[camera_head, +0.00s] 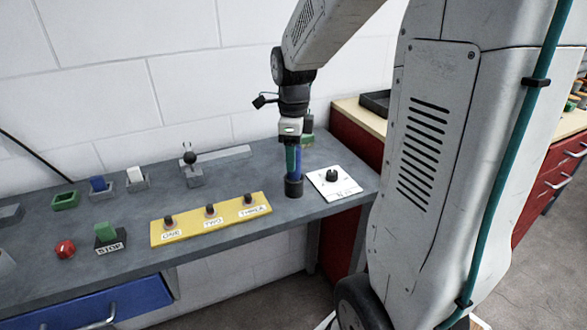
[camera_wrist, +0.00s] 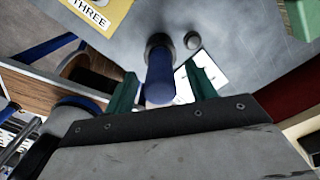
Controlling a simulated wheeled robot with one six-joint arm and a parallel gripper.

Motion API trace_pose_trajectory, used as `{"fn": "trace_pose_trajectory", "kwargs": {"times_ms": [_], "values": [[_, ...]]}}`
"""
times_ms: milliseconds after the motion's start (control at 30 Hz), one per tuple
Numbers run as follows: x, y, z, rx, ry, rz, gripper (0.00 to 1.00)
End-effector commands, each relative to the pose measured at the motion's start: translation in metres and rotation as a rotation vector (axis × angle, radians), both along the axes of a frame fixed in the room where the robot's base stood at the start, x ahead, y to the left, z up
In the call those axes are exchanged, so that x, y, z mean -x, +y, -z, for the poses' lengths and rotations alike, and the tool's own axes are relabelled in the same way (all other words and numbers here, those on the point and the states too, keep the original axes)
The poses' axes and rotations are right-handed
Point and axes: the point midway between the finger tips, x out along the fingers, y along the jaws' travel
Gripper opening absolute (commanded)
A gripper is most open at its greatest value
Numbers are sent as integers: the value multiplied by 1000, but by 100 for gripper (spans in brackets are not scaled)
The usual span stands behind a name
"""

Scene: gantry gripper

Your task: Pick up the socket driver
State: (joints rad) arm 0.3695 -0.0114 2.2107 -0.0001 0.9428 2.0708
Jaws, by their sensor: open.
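The socket driver has a blue handle (camera_head: 298,166) and stands upright in a dark round holder (camera_head: 293,188) near the bench's right front. In the wrist view its blue handle (camera_wrist: 160,80) points toward the camera, between the two green fingers. My gripper (camera_wrist: 160,69) is open, with one finger on each side of the handle and visible gaps. In the head view my gripper (camera_head: 292,160) points straight down over the holder, and its fingers partly cover the handle. The driver's lower end is hidden in the holder.
A white plate with a black knob (camera_head: 333,178) lies just right of the holder. A yellow panel (camera_head: 212,226) with several black knobs is to the left. A STOP block (camera_head: 108,238), red knob (camera_head: 65,249) and small trays (camera_head: 65,200) sit farther left.

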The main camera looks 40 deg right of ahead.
Motion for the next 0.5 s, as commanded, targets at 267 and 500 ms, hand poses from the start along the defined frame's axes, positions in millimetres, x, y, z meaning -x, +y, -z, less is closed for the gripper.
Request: {"fn": "trace_pose_trajectory", "kwargs": {"times_ms": [267,500], "values": [[1,0,8,0,0,0,56],[1,0,8,0,0,0,3]]}}
